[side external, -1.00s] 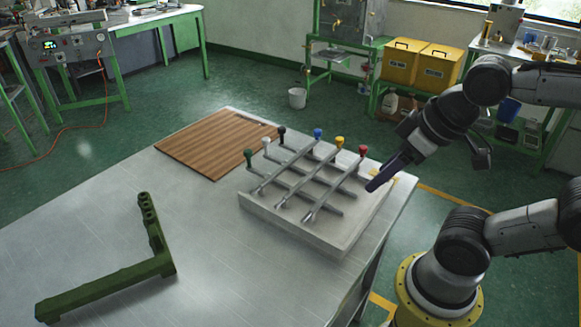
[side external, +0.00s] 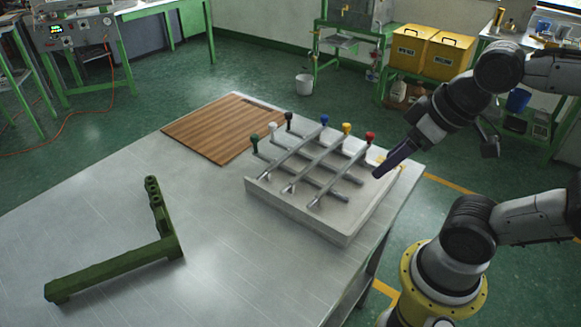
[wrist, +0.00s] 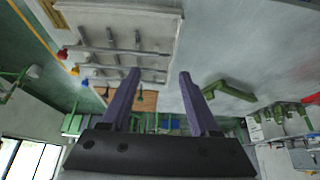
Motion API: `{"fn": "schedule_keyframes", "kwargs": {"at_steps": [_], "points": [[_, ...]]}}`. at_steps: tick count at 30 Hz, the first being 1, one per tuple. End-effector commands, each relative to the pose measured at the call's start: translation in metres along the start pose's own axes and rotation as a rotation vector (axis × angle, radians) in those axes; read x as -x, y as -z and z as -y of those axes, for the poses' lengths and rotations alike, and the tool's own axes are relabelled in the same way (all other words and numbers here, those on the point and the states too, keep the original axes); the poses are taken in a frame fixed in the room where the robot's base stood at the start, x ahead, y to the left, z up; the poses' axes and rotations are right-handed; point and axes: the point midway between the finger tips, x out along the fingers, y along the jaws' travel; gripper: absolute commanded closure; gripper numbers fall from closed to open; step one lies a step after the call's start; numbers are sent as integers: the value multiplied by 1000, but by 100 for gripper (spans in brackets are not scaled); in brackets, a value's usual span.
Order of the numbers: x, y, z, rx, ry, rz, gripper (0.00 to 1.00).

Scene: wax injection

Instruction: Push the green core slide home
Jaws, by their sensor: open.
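The green core slide shows as a dark green knob (side external: 254,138) at the left edge of a pale grey mould block (side external: 330,229) in the side view, on a rod that runs into the block's lattice of crossing bars. The knob stands out from the block's edge; how deep its rod sits I cannot tell. My gripper (side external: 377,176) is open and empty, above the block's right side near the red knob, across the block from the green one. In the wrist view its two purple fingers (wrist: 159,75) are apart, with the block (wrist: 158,22) beyond them.
White (side external: 272,127), black (side external: 289,116), blue (side external: 324,119), yellow (side external: 347,128) and red (side external: 370,136) knobs stand close along the block. A wooden board (side external: 222,128) lies behind it. A green L-shaped bracket (side external: 115,269) lies at left; the table (side external: 225,225) between is clear.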

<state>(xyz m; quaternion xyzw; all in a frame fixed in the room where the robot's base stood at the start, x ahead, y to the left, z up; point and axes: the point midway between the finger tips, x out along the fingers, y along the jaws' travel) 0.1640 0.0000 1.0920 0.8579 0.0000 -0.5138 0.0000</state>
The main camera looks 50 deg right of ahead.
Motion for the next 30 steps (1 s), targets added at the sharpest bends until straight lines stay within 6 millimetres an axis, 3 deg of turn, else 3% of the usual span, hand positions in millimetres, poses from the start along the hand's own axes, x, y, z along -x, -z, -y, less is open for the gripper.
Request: {"fn": "schedule_keyframes", "kwargs": {"at_steps": [10, 13, 17, 21, 30], "points": [[1, -5, 0, -10, 0, 27, 38], [18, 8, 0, -20, 0, 11, 38], [42, 41, 0, -37, -1, 11, 38], [61, 87, -2, -57, -5, 32, 38], [69, 180, -8, -101, -16, 106, 38]]}}
